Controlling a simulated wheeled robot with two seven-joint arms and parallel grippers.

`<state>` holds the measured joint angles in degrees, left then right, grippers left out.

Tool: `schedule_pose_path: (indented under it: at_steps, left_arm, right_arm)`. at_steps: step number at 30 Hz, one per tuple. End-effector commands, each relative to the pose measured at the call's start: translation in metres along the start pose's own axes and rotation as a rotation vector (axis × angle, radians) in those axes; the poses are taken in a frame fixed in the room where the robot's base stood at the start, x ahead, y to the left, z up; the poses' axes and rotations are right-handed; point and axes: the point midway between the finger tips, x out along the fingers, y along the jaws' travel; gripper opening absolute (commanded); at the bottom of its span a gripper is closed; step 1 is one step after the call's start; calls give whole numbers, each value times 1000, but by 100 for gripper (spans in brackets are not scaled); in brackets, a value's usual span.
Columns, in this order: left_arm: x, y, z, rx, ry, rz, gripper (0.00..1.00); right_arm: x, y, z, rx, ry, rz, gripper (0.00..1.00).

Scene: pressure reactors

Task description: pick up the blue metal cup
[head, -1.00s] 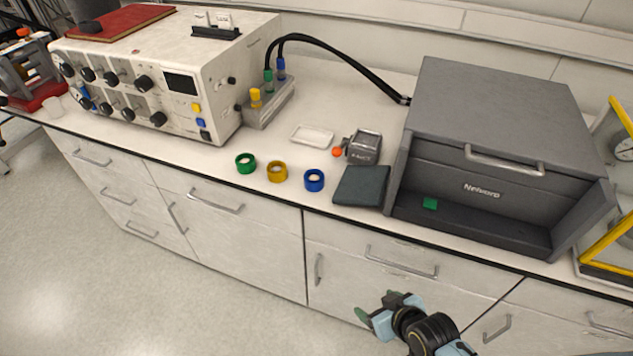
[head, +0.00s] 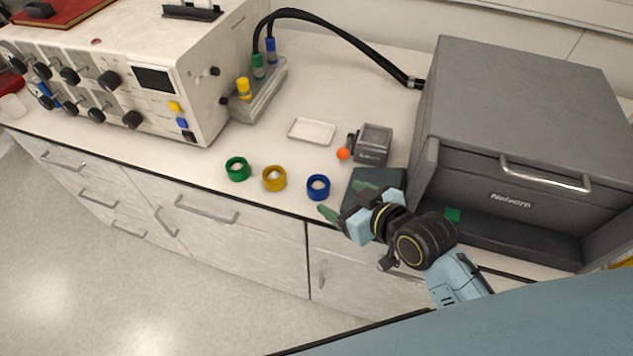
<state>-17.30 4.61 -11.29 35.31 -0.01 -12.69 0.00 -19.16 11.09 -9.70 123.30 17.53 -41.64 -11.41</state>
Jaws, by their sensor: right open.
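The blue metal cup (head: 318,187) is a small ring-like cup, standing on the white counter near its front edge, right of a yellow cup (head: 274,178) and a green cup (head: 237,169). My right gripper (head: 345,203) is open and empty, just right of and in front of the blue cup, with its green-tipped fingers apart. One fingertip shows near the cup's lower right side; I cannot tell whether it touches. My left gripper is not in view.
A dark flat pad (head: 378,179) lies partly behind my right gripper. A small grey device with an orange knob (head: 343,154) and a white tray (head: 312,131) stand behind the cups. A large grey box (head: 520,110) stands right, a white control unit (head: 150,75) left.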

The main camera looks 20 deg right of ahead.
Motion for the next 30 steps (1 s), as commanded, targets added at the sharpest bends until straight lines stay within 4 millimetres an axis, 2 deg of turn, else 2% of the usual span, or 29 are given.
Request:
schedule_pose_path:
  at_steps: [2, 5, 8, 11, 15, 20, 29, 30]
  left_arm:
    - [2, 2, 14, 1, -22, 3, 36]
    - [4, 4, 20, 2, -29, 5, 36]
    - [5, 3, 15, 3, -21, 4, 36]
    - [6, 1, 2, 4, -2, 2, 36]
    - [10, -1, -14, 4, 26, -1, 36]
    - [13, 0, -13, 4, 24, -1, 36]
    - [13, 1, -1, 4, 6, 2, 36]
    - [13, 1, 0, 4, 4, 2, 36]
  right_arm:
    - [16, 0, -1, 2, 3, -1, 74]
    - [30, 0, 0, 1, 2, 0, 74]
    - [37, 0, 0, 0, 2, 0, 74]
    - [43, 0, 0, 0, 1, 0, 74]
    - [63, 4, 0, 0, 2, 0, 74]
    - [84, 5, 0, 0, 1, 0, 74]
    - [90, 5, 0, -1, 0, 0, 74]
    - [90, 5, 0, -1, 0, 0, 71]
